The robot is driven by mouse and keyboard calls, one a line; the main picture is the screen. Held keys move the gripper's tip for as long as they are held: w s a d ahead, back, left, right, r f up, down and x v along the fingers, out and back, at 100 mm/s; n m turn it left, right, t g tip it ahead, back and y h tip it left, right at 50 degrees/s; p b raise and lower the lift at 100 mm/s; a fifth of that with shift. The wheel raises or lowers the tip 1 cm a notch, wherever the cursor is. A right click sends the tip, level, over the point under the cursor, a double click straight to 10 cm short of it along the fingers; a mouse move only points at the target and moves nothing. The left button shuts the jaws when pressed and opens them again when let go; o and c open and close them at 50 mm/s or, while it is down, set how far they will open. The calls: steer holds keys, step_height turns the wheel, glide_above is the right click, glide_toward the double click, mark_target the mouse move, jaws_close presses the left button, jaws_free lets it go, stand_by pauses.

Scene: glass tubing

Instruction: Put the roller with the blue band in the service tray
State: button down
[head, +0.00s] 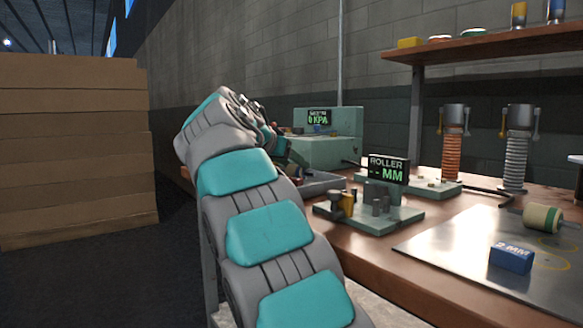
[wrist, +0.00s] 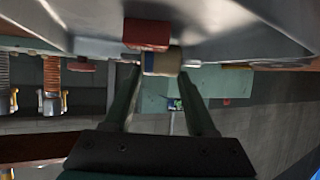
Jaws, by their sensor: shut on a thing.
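The roller with the blue band (wrist: 160,62) is cream with a dark blue band at its left, in the upside-down wrist view. It sits between the fingertips of my gripper (wrist: 158,76), which is shut on it. The grey service tray (wrist: 245,22) fills the top of that view, close to the roller; I cannot tell whether they touch. In the head view the tray (head: 322,180) shows partly behind my arm. My gripper (head: 280,150) is mostly hidden there by my arm, and the held roller cannot be made out.
A red piece (wrist: 146,33) lies in the tray beside the held roller. A roller gauge (head: 385,195) stands right of the tray. A green-banded roller (head: 543,218) and a blue 2 MM block (head: 511,258) are on the metal plate (head: 450,250). A pressure unit (head: 335,145) stands behind.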

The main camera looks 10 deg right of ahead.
steer(key=shift+f, duration=0.2)
steer(key=shift+f, duration=0.15)
steer(key=shift+c, duration=1)
jaws_free()
steer(key=shift+r, duration=0.25)
steer(key=v, duration=1.2)
steer(key=shift+f+p, duration=0.15)
steer(key=shift+p, duration=0.15)
steer(key=shift+s+a, duration=0.1)
